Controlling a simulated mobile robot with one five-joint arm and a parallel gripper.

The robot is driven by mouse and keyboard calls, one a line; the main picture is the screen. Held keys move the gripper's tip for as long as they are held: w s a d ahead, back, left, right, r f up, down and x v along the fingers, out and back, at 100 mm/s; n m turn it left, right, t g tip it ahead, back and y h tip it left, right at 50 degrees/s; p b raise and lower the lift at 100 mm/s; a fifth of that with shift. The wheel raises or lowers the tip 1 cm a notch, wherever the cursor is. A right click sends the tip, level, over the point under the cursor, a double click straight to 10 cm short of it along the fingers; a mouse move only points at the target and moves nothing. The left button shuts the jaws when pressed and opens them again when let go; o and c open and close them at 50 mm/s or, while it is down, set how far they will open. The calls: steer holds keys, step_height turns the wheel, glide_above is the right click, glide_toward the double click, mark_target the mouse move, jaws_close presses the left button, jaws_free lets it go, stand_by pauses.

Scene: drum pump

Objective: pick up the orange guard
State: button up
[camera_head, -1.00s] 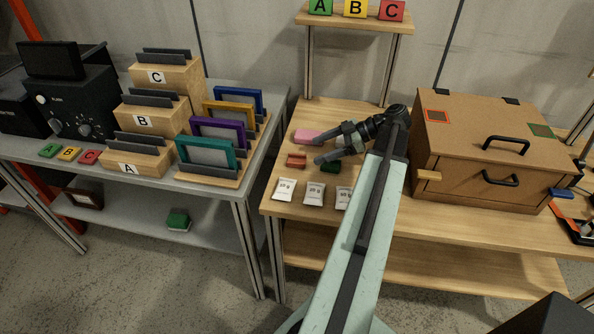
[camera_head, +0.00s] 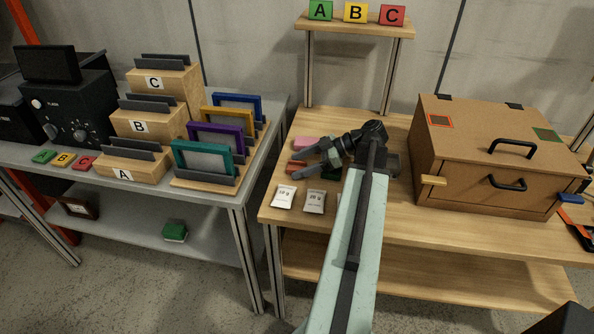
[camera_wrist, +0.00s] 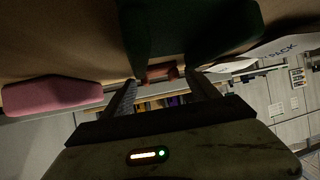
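The small orange-red piece, which looks like the orange guard (camera_head: 297,167), lies on the wooden table between a pink block and a dark green block. My gripper (camera_head: 302,163) is open, its fingers pointing left around the near side of the piece, which partly hides behind them. In the wrist view the orange piece (camera_wrist: 160,74) shows in the gap just beyond my fingertips (camera_wrist: 160,80), under the dark green block (camera_wrist: 195,35). I cannot tell whether the fingers touch it.
The pink block (camera_head: 305,143) is close behind my gripper; the green block (camera_head: 331,172) is beside it. White packets (camera_head: 314,201) lie in front. A cardboard box with black handles (camera_head: 490,160) stands right. Another orange item (camera_head: 571,222) lies at the right edge.

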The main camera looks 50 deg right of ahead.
steer(key=c, duration=1.2)
step_height(320, 180, up, 10)
steer(key=p, duration=1)
steer(key=shift+c, duration=0.2)
